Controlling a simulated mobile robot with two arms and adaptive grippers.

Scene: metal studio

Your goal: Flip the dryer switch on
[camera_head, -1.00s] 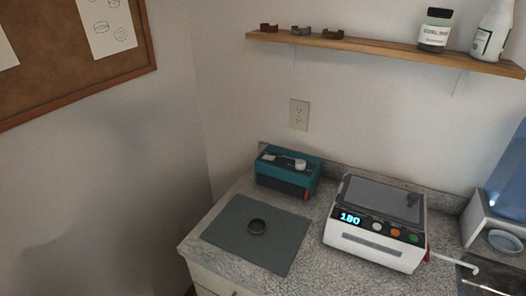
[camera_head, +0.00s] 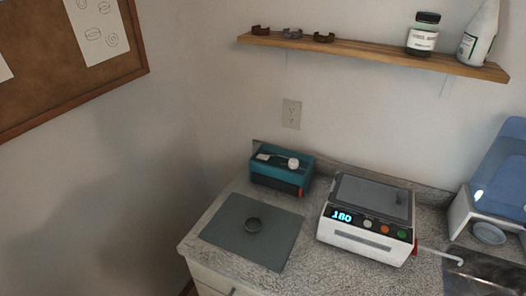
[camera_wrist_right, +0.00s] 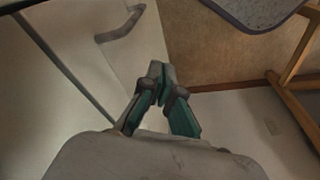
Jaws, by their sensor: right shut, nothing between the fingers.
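A white machine (camera_head: 366,218) with a grey lid stands on the counter in the head view. Its front has a lit display reading 180 and several coloured buttons, and a red part (camera_head: 415,247) shows at its right side. I cannot tell for sure which is the dryer. My right gripper (camera_wrist_right: 160,72) shows only in the right wrist view, shut and empty, away from both devices. My left gripper is not in view.
A wooden shelf (camera_head: 375,54) holds bottles above. A blue-topped unit (camera_head: 500,170) stands at the right. In the wrist view, a wooden-legged seat (camera_wrist_right: 250,12) is nearby.

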